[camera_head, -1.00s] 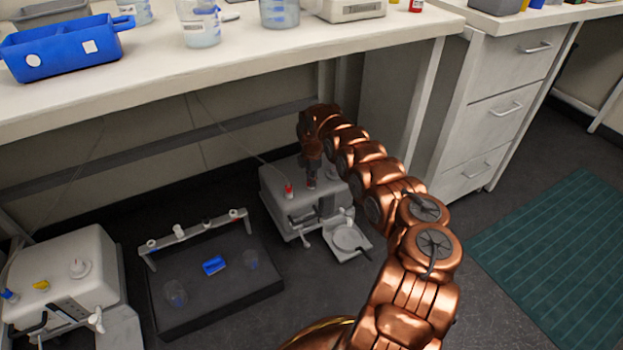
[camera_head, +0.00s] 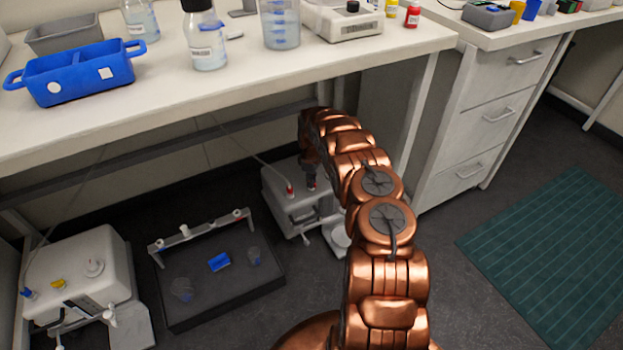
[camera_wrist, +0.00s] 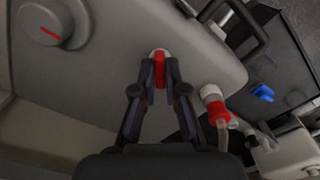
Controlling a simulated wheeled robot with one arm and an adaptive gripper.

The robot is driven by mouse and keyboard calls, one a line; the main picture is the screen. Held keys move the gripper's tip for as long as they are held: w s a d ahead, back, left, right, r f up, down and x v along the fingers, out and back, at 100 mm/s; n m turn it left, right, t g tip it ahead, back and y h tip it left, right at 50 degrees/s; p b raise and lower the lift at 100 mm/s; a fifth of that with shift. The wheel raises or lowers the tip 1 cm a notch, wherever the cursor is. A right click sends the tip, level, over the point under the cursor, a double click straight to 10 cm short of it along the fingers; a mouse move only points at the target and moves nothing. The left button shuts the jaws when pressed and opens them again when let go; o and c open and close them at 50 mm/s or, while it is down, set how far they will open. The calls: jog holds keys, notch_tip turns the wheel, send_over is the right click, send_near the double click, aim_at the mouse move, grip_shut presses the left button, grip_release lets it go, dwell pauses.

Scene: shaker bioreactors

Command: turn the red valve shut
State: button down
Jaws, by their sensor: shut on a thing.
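The red valve (camera_wrist: 159,74) is a narrow red handle with a pale tip, on top of a light grey shaker unit (camera_wrist: 112,45) on the floor. In the wrist view my gripper (camera_wrist: 160,68) has its two dark fingers shut on the valve, one on each side. The unit also shows in the head view (camera_head: 283,206), under the bench, with my gripper (camera_head: 311,184) reaching down onto its top. There the valve is mostly hidden by my gripper.
A red-collared hose fitting (camera_wrist: 215,105) stands right of the valve on the same unit; a red-marked dial (camera_wrist: 45,25) is at left. A dark tray (camera_head: 220,290) and a second white unit (camera_head: 85,270) stand to the left. The bench (camera_head: 240,85) overhangs the arm.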

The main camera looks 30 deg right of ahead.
jog(key=m, duration=0.4)
jog(key=shift+a+p, duration=0.1)
jog(key=shift+p, duration=0.25)
jog(key=shift+m, duration=1.8)
jog(key=c, duration=1.2)
grip_release()
jog(key=shift+r, duration=0.1)
notch_tip(320, 180, up, 7)
jog(key=shift+r, duration=0.15)
